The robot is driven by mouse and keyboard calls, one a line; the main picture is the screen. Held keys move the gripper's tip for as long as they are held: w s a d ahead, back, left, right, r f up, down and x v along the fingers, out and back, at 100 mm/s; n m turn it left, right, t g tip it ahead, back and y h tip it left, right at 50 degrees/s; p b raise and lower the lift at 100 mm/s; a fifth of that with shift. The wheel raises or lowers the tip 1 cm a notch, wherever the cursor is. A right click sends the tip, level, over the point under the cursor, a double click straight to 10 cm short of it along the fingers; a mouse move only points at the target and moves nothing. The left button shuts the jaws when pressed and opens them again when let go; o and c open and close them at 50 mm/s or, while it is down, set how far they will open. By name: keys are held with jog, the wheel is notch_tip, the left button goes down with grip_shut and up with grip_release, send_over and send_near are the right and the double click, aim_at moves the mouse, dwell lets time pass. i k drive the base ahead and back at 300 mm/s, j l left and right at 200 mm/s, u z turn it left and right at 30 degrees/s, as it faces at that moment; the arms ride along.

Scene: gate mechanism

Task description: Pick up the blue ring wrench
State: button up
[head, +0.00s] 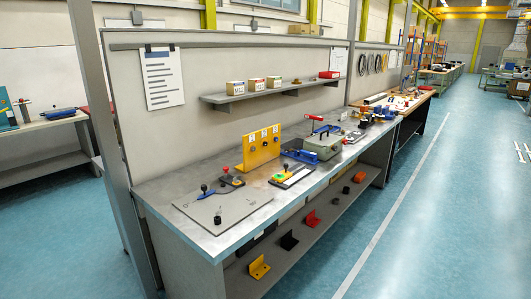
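A small slim blue piece (206,196) lies on the grey mat (226,209) at the near end of the workbench, beside a black knob (203,188). It may be the blue ring wrench, but it is too small to make out a ring. Other blue parts show further along the bench, including a long blue bar (326,129) above a grey-green box (322,147). I cannot tell which blue thing is the wrench. My gripper is not in view.
A yellow upright plate (261,149) stands behind the mat, with a red-and-black device (231,180) and a tray-like fixture (292,176) nearby. A shelf (270,91) holds boxes. Angle brackets lie on the lower shelf (312,231). The blue floor (420,215) to the right is clear.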

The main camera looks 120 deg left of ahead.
aim_at(302, 152)
jog(key=u, duration=3.5)
jog(key=i+l, duration=0.1)
jog(key=i, duration=1.1)
jog(key=i+l+u, duration=0.1)
jog(key=i, duration=0.45)
jog(key=i+l, duration=0.15)
jog(key=i, duration=0.45)
jog(key=i+l, duration=0.15)
jog(key=i, duration=0.45)
jog(key=i+l, duration=0.1)
jog(key=i, duration=0.5)
jog(key=u, duration=0.05)
